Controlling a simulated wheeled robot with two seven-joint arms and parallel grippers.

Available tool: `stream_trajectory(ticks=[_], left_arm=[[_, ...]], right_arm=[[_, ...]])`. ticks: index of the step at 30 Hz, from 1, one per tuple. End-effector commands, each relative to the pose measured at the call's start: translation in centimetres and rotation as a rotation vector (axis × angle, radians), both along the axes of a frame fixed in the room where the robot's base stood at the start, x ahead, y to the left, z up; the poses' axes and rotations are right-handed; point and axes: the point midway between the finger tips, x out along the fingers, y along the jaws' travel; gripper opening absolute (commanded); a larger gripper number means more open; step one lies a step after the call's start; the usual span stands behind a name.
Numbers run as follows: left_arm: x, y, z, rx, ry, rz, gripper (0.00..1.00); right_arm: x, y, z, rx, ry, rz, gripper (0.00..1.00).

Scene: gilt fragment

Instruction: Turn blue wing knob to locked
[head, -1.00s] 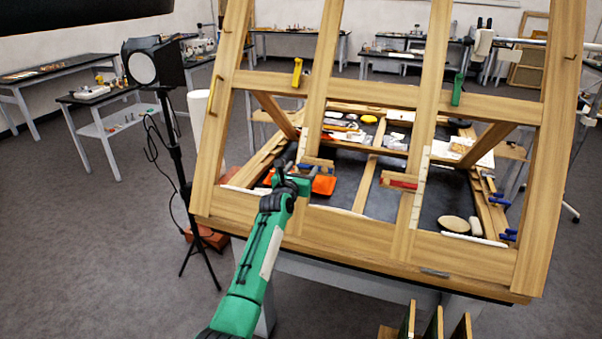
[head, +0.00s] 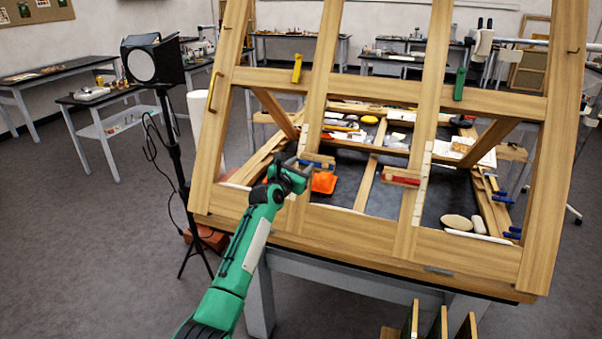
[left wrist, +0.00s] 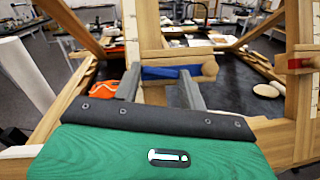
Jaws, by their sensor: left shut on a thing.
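The blue wing knob (left wrist: 172,72) shows in the left wrist view as a short blue bar lying crosswise, against a wooden block on the frame's upright. My left gripper (left wrist: 162,88) has one finger on each side of it and is shut on it. In the head view the left gripper (head: 302,166) is at the lower left of the large wooden frame (head: 400,95), and it hides most of the knob. Any lock marking is too small to read. My right gripper is not in view.
A red wing knob (head: 402,181) sits on the upright to the right. Yellow (head: 296,69) and green (head: 460,84) handles are on the upper rail. An orange item (head: 323,183) lies behind the frame. A black lamp on a stand (head: 152,62) is at the left.

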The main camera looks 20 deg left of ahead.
Motion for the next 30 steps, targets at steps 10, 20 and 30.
stream_trajectory(ticks=[10, 20, 30], left_arm=[[0.1, 0.5, -0.2, 0.278, -0.01, -0.174, 0.19], [0.3, 0.7, 0.4, 0.543, -0.019, -0.341, 0.19], [0.5, 0.9, 1.0, 0.817, -0.028, -0.512, 0.19]], right_arm=[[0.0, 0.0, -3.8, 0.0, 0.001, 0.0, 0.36], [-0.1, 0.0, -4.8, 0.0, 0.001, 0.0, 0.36], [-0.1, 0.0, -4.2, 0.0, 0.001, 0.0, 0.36]])
